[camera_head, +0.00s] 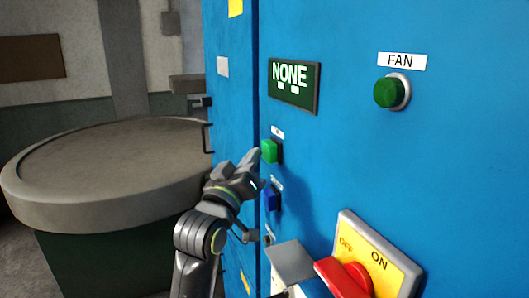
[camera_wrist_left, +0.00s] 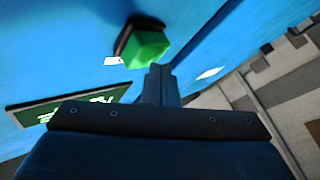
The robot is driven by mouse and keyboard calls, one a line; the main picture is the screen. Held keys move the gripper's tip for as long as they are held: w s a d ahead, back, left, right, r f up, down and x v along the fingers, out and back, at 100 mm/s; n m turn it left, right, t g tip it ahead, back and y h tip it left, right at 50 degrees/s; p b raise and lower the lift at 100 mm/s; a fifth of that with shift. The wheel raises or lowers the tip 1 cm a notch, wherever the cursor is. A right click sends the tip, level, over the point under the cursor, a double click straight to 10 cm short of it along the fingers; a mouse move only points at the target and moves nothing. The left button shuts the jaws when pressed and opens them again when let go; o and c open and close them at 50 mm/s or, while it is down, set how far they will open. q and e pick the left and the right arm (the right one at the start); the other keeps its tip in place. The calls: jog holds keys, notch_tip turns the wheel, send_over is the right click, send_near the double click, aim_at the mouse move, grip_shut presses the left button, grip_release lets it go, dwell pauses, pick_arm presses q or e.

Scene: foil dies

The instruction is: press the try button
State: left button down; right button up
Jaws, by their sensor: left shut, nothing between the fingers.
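A square green button (camera_head: 269,151) sticks out from the blue cabinet front, under a small white label too small to read, so I cannot confirm it is the try button. It also shows in the wrist view (camera_wrist_left: 150,48). My left gripper (camera_head: 254,157) is shut and empty, its fingertips close beside the green button. In the wrist view the closed fingertips (camera_wrist_left: 159,72) lie just below the button; I cannot tell if they touch it. A square blue button (camera_head: 271,198) sits below the green one.
A dark green display (camera_head: 293,86) reads "NONE" above the buttons. A round green button (camera_head: 389,92) labelled FAN is at upper right. A red switch (camera_head: 345,277) on a yellow OFF/ON plate (camera_head: 381,261) is at lower right. A round grey table (camera_head: 110,165) stands left.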

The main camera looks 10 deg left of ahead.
pick_arm(q)
jog(key=shift+w+d, duration=0.25)
jog(key=shift+d, duration=0.2)
dwell(0.6)
jog(key=shift+a, duration=0.15)
jog(key=shift+s+a+p, duration=0.5)
jog(key=shift+a, duration=0.1)
jog(key=s+a+p, duration=0.1)
jog(key=a, duration=0.1)
jog(key=s+a+p, duration=0.1)
jog(key=a, duration=0.1)
jog(key=shift+s+p, duration=0.3)
jog(key=shift+s, duration=0.1)
dwell(0.6)
